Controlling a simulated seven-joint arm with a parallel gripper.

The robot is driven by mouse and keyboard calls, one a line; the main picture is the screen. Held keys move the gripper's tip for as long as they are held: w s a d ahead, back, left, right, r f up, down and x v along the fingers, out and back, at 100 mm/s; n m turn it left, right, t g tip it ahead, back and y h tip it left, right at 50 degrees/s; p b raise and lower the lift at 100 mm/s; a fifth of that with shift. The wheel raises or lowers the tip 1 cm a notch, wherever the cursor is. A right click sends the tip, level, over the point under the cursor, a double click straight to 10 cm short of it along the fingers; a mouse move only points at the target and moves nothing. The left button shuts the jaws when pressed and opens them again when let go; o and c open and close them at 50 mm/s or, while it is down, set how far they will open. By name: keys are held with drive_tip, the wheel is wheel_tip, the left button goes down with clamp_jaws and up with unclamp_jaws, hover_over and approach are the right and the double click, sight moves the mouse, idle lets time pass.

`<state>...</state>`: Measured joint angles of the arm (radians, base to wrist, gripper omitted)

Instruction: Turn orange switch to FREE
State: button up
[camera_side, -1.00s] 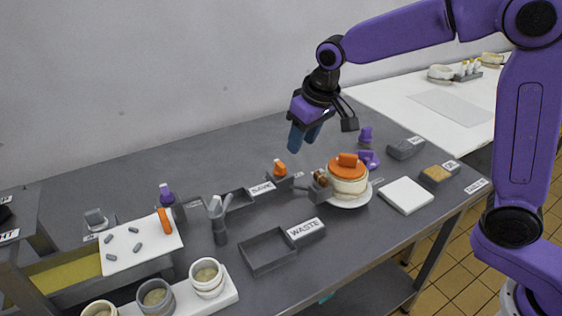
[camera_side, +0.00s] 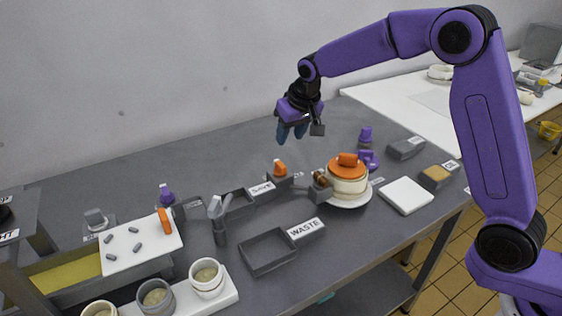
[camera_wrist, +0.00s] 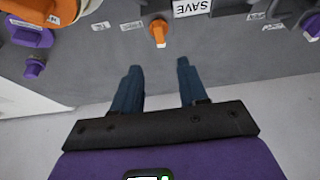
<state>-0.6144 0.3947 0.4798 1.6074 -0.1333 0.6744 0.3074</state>
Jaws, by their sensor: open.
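The orange switch (camera_side: 280,168) is a small knob on a grey block at the middle of the table. In the wrist view the orange switch (camera_wrist: 158,32) has a pale tip and lies beyond my fingertips, roughly centred between them. Small labels flank it, too small to read for certain. My gripper (camera_side: 291,133) hangs above the table, behind and above the switch, with blue fingers pointing down. In the wrist view my gripper (camera_wrist: 159,68) has its two fingers apart with nothing between them, not touching the switch.
A SAVE label (camera_side: 262,188) is beside the switch. An orange-lidded pot (camera_side: 347,180) stands on a plate to the right, near purple knobs (camera_side: 367,158). A WASTE tray (camera_side: 268,252) is in front. The table behind the switch is clear.

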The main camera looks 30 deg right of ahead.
sight(280, 164)
drive_tip(key=x, duration=1.2)
drive_tip(key=shift+w+f, duration=0.2)
drive_tip(key=shift+f, duration=0.1)
clamp_jaws()
